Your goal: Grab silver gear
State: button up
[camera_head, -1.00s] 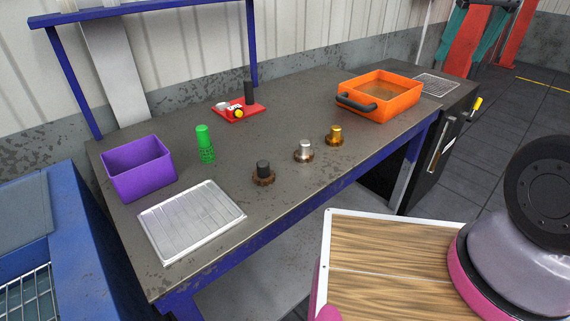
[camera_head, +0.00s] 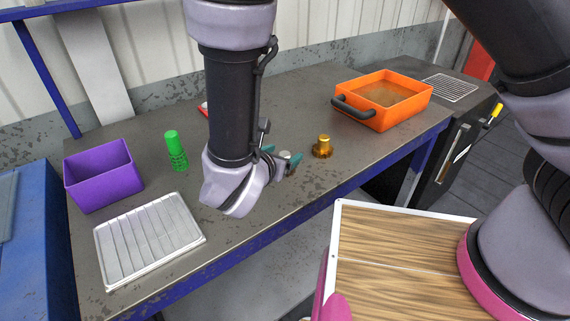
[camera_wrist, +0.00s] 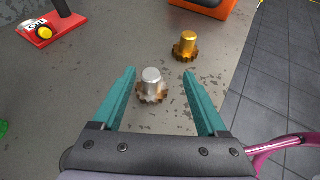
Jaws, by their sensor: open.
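The silver gear (camera_wrist: 151,87) stands upright on the grey table, a pale cylinder on a toothed brownish base. In the wrist view it lies between the two teal fingers of my gripper (camera_wrist: 160,88), which are apart and not touching it. In the head view only the top of the silver gear (camera_head: 285,156) shows between the fingers of my gripper (camera_head: 283,160); its base is mostly hidden. The gold gear (camera_head: 322,147) stands just right of my gripper, and in the wrist view the gold gear (camera_wrist: 186,46) is up and right of the silver one.
A green cylinder (camera_head: 175,150), a purple bin (camera_head: 103,180) and a ribbed tray (camera_head: 150,240) are on the left of the table. An orange bin (camera_head: 384,105) stands at the right back. A red board (camera_wrist: 50,28) with small parts is at the back.

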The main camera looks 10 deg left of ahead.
aim_at(287, 153)
jog(key=shift+s+a+f+n+y, duration=0.6)
jog(key=shift+s+a+f+n, duration=0.25)
jog(key=shift+f+n, duration=0.1)
jog(key=shift+w+f+t, duration=0.2)
jog(key=shift+w+t, duration=0.1)
jog(key=x, duration=0.4)
jog(key=shift+w+f, duration=0.1)
jog(key=shift+w, duration=0.15)
jog(key=x, duration=0.5)
jog(key=shift+w+d, duration=0.1)
jog(key=shift+d, duration=0.25)
grip_shut()
